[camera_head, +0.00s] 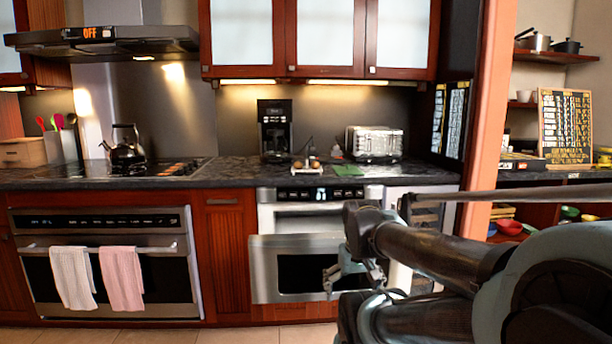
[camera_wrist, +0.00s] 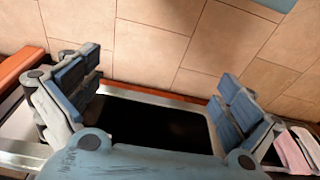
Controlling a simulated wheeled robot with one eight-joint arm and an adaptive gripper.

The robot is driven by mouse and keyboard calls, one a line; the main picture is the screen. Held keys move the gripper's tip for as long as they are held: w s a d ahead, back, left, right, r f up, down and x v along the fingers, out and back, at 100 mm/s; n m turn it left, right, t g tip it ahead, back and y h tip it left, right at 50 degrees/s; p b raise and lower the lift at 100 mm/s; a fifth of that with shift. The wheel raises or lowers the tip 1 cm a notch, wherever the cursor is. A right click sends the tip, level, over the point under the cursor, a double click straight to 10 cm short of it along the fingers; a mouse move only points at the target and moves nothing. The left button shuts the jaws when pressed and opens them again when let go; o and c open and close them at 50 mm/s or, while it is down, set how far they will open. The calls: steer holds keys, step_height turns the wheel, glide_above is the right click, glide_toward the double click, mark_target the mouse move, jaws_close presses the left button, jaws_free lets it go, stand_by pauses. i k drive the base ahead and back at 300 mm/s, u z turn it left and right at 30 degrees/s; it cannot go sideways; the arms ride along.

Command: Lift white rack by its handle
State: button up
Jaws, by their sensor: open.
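I cannot make out a white rack for certain in either view. The silver microwave drawer (camera_head: 262,262) sits under the counter, its dark-windowed front standing out from the cabinets. My gripper (camera_head: 345,272) is in front of the right part of this drawer front, and my arm hides the area to its right. In the wrist view my gripper (camera_wrist: 157,78) is open, its two blue-padded fingers wide apart with nothing between them. The drawer's dark front panel (camera_wrist: 150,122) lies below and beyond the fingers; I cannot tell whether they touch it.
An oven (camera_head: 110,262) with a white towel (camera_head: 72,277) and a pink towel (camera_head: 121,277) is at left. The dark counter (camera_head: 230,175) holds a kettle (camera_head: 125,150), coffee maker (camera_head: 274,130) and toaster (camera_head: 374,142). Tiled floor (camera_wrist: 150,45) is clear.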

mark_target(306, 170)
steer(key=u, duration=1.1)
steer(key=k, duration=0.7)
steer(key=z, duration=1.1)
steer(key=i, duration=1.2)
